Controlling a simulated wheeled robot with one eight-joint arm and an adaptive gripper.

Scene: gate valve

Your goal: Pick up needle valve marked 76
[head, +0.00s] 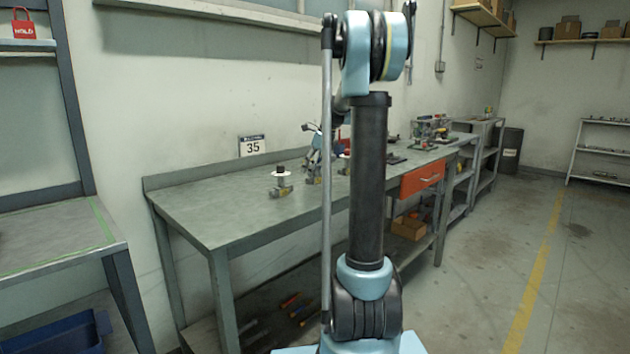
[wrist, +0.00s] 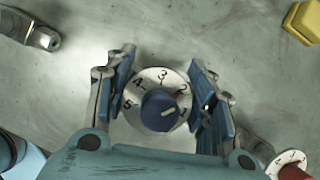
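In the wrist view a needle valve (wrist: 162,108) with a blue knob and a white dial numbered 1 to 5 stands between the fingers of my gripper (wrist: 162,82). The blue finger pads are apart, one on each side of the dial. I cannot tell whether either pad touches the valve. The valve's body is hidden under the dial, and no mark 76 is legible. In the head view my gripper (head: 318,150) is low over the workbench (head: 215,205), partly hidden behind my arm. Another valve with a white dial and dark knob (head: 281,181) stands to its left.
In the wrist view a red-knobbed dial valve (wrist: 290,164) is close at lower right. A yellow hexagonal part (wrist: 303,21) is at upper right and a metal fitting (wrist: 38,35) at upper left. A sign reading 35 (head: 251,146) is on the wall. The bench's left end is clear.

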